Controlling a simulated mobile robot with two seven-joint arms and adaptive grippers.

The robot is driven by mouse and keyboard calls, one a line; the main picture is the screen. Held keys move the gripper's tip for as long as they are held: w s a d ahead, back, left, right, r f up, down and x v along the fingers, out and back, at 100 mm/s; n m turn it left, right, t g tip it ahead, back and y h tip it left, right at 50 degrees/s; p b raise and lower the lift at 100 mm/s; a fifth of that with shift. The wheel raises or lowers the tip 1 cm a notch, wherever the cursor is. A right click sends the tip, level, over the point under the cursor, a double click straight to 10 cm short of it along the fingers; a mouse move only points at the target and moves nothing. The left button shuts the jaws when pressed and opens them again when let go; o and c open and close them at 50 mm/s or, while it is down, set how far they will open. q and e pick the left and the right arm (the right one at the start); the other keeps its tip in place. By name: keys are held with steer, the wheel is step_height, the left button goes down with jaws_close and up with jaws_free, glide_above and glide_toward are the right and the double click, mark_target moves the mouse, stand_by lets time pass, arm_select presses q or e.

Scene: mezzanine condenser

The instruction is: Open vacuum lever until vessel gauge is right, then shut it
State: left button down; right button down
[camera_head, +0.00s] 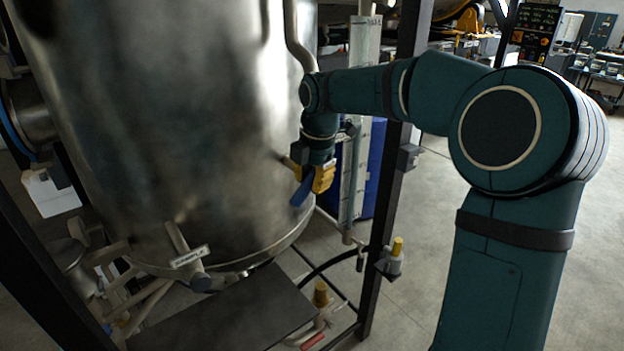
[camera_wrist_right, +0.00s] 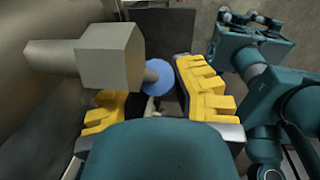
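The blue vacuum lever (camera_head: 302,191) is low on the right side of the big steel vessel (camera_head: 190,130) and slants down to the left. My right gripper (camera_head: 315,178), with yellow fingers, is right at the lever. In the right wrist view the yellow fingers (camera_wrist_right: 160,105) stand apart with a dark gap between them. I cannot tell whether a finger touches the lever. No readable gauge face shows. My left gripper does not show.
A dark frame post (camera_head: 392,190) stands just right of my right gripper, with a yellow-topped fitting (camera_head: 396,247) on it. A dark flat plate (camera_head: 225,315) lies below the vessel. A blue drum (camera_head: 374,170) stands behind. Open floor (camera_head: 425,190) lies beyond the post.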

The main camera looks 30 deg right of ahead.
mark_target(305, 182)
steer(key=shift+a, duration=0.1)
steer(key=shift+a+r+y+p, duration=0.25)
steer(key=shift+r+y+p, duration=0.2)
steer(key=shift+y+p, duration=0.55)
steer(key=shift+a+r+y, duration=0.2)
steer(key=shift+r+y, duration=0.2)
steer(key=shift+y, duration=0.4)
steer(key=shift+a+r+y, duration=0.3)
steer(key=shift+r+y, duration=0.3)
steer(key=shift+y, duration=0.6)
steer(key=shift+a+r+m+g+y, duration=0.15)
steer(key=shift+r+m+g+y, duration=0.15)
steer(key=shift+r+y, duration=0.85)
steer(key=shift+f+y, duration=0.15)
steer(key=shift+y, duration=0.2)
steer(key=c, duration=0.7)
jaws_free()
steer(key=shift+c, duration=0.2)
